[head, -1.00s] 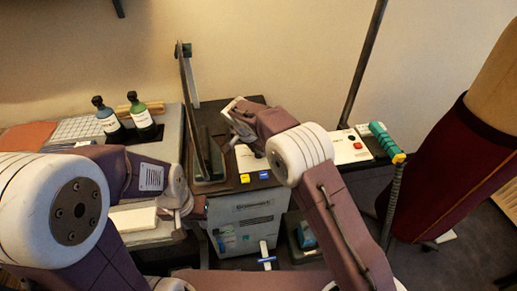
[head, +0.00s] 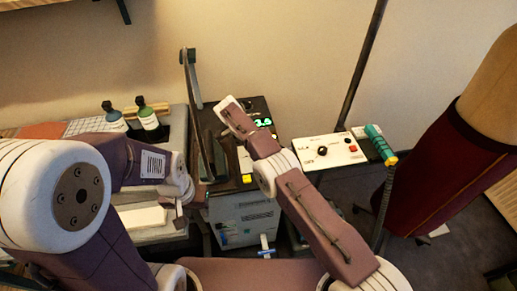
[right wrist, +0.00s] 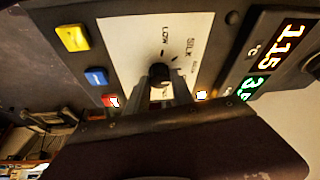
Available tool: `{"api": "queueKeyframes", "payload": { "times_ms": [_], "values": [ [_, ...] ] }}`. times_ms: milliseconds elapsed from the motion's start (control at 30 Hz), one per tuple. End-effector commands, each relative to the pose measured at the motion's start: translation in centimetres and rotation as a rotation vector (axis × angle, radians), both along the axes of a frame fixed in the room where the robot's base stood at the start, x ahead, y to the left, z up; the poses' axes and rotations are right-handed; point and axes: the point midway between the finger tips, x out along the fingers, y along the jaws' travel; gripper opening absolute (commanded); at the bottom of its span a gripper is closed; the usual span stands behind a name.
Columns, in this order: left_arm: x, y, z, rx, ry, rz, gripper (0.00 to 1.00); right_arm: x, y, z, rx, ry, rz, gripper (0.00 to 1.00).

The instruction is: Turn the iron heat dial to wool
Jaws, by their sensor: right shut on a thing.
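The heat dial (right wrist: 159,74) is a small black knob on a white label plate (right wrist: 125,40) of the iron's dark control panel, in the right wrist view. The plate reads LOW and SILK; further lettering right of the knob is too small to read surely. My right gripper (right wrist: 160,85) is shut on the dial. Where the dial points is hard to tell. A display (right wrist: 288,48) reads 115 °C. In the head view my right arm hides the dial, and the lit display (head: 264,122) shows beside it. My left gripper (head: 180,203) is at the left, away from the dial; its jaws are unclear.
Yellow (right wrist: 72,38), blue (right wrist: 96,76) and red (right wrist: 110,101) buttons line the panel's left side. In the head view, a tall upright plate (head: 192,100) stands left of my right arm. Two bottles (head: 148,122) are further left.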

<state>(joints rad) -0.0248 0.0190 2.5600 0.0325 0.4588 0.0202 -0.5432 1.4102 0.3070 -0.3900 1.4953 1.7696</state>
Motion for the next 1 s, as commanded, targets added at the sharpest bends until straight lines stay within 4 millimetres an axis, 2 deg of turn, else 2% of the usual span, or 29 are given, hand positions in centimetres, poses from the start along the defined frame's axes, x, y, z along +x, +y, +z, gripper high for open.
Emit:
{"api": "queueKeyframes", "payload": {
  "times_ms": [533, 567, 600, 633, 900, 1000],
  "values": [
    [0.00, 0.00, 0.18, 0.000, 0.000, 0.000, 0.36, -0.11, -0.01, 0.00, 0.003, 0.000, -0.018, 0.00],
    [0.00, 0.00, 0.18, 0.000, 0.000, 0.000, 0.36, -0.12, -0.02, 0.00, 0.003, 0.000, -0.018, 0.34],
    [0.00, 0.00, 0.18, 0.000, 0.000, 0.000, 0.36, -0.12, -0.02, 0.00, 0.002, 0.000, -0.017, 0.45],
    [0.00, 0.00, 0.18, 0.000, 0.000, 0.000, 0.36, -0.12, -0.02, 0.00, 0.002, 0.000, -0.017, 0.50],
    [0.00, 0.00, 0.20, 0.000, 0.000, 0.000, 0.36, -0.10, -0.04, 0.04, 0.002, 0.000, -0.017, 0.50],
    [0.00, 0.00, 0.69, 0.000, 0.000, 0.000, 0.36, 0.13, -0.40, 0.78, 0.003, -0.001, -0.018, 0.50]
  ]
}}
